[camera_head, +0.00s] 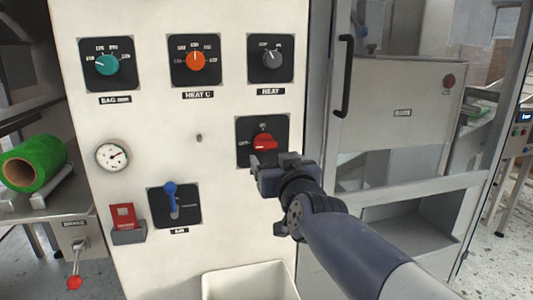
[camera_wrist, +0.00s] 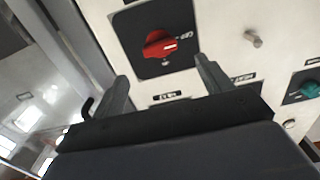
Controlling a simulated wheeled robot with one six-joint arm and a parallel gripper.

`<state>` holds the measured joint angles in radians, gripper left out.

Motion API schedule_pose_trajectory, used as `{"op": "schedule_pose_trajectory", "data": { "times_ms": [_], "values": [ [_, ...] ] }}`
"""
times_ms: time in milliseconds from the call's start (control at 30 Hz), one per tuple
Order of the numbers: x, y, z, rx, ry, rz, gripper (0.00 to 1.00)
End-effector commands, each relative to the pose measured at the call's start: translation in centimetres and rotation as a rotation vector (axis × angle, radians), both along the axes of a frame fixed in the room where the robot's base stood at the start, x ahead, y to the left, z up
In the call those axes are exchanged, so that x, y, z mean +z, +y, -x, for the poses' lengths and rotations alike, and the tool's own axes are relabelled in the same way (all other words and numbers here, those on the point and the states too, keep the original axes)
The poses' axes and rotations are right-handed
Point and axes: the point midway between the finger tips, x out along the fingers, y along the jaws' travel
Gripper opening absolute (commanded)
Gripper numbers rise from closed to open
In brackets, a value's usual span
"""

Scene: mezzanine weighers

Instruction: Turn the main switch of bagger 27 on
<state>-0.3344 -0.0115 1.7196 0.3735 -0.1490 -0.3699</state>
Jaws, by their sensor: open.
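A red rotary switch (camera_head: 264,142) sits on a black plate (camera_head: 243,130) at the right of the white panel; its label is hidden in the head view. Its handle lies roughly level. In the wrist view the red switch (camera_wrist: 158,43) has a pale mark on its right end, towards a small side label that may read OFF. My gripper (camera_head: 277,160) is just in front of and below the switch. In the wrist view its two fingers (camera_wrist: 164,76) are spread apart with nothing between them, and the switch is beyond their tips.
The white panel (camera_head: 215,120) also has a teal dial (camera_head: 105,65), an orange dial (camera_head: 195,61), a grey dial (camera_head: 271,59), a gauge (camera_head: 112,156), a blue lever (camera_head: 171,197) and a red-fronted box (camera_head: 123,216). A black door handle (camera_head: 344,75) stands out to the right.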

Motion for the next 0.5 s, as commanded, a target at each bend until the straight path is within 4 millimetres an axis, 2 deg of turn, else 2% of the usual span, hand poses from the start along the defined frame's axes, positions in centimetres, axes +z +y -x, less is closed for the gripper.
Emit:
{"op": "schedule_pose_trajectory", "data": {
  "times_ms": [100,300,500],
  "values": [
    [-0.3,0.6,-2.2,0.000,0.002,0.001,0.75],
    [-0.3,1.5,-5.3,0.000,0.003,0.001,0.75],
    [-0.1,2.0,-7.2,0.000,0.002,0.001,0.75]
  ]
}}
